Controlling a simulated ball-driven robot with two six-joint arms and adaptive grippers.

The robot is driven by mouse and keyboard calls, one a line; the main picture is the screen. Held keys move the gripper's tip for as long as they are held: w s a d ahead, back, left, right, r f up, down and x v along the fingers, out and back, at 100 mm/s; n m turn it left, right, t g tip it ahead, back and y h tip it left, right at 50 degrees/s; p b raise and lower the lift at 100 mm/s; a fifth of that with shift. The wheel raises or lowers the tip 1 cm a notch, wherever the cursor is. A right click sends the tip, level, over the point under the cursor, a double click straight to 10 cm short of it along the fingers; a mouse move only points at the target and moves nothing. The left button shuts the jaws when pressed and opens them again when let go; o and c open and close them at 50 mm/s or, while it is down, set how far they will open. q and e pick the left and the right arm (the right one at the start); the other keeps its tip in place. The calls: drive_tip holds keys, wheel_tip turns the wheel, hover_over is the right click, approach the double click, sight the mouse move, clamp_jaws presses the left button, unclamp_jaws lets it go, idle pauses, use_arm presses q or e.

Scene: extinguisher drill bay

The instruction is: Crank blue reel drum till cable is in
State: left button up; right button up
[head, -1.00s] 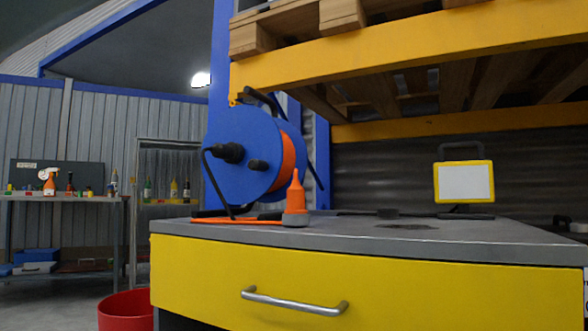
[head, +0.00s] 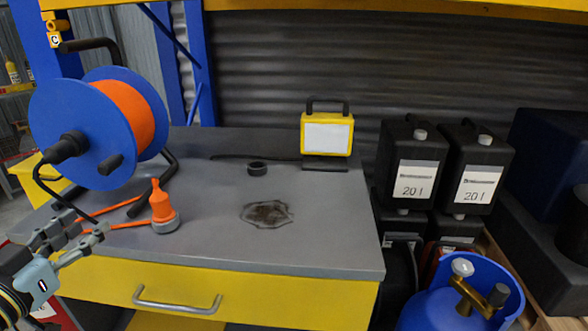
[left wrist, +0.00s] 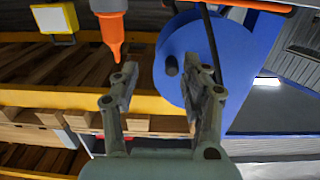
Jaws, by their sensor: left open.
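The blue reel drum (head: 60,110) stands on its black frame at the left end of the bench, with orange cable (head: 128,112) wound in it. Its black crank knob (head: 110,164) sticks out from the near disc. A stretch of orange cable lies on the bench top below the drum. My left gripper (head: 82,234) is open and empty, in front of and below the drum. In the left wrist view, which is upside down, the drum (left wrist: 230,50) and knob (left wrist: 171,66) show beyond the open fingers (left wrist: 166,84), apart from them. My right gripper is not in view.
An orange cone-shaped nozzle piece (head: 162,205) stands close to the right of my left gripper. A black roll (head: 257,169), a dark stain (head: 267,213) and a yellow lamp (head: 327,134) are farther right on the bench (head: 325,230). A yellow shelf beam crosses above.

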use_arm(q)
drive_tip(key=p, duration=0.2)
approach(101, 171)
drive_tip(key=w, duration=0.1)
drive_tip(key=shift+t, duration=0.3)
drive_tip(key=w+b, duration=0.1)
drive_tip(key=w, duration=0.2)
drive_tip(key=w+b, duration=0.2)
drive_tip(key=w, duration=0.1)
drive_tip(key=w+d+b, duration=0.1)
drive_tip(key=w, duration=0.2)
drive_tip(key=shift+w+f, duration=0.25)
drive_tip(key=shift+w, duration=0.1)
drive_tip(key=shift+w+r+b, duration=0.1)
drive_tip(key=shift+w+b, duration=0.25)
drive_tip(key=shift+w, duration=0.15)
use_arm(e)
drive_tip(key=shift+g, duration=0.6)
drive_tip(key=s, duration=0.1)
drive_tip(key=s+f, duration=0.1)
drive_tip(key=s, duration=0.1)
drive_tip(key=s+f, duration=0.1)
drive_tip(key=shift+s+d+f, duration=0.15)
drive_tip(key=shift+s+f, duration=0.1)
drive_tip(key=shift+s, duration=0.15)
use_arm(q)
clamp_jaws()
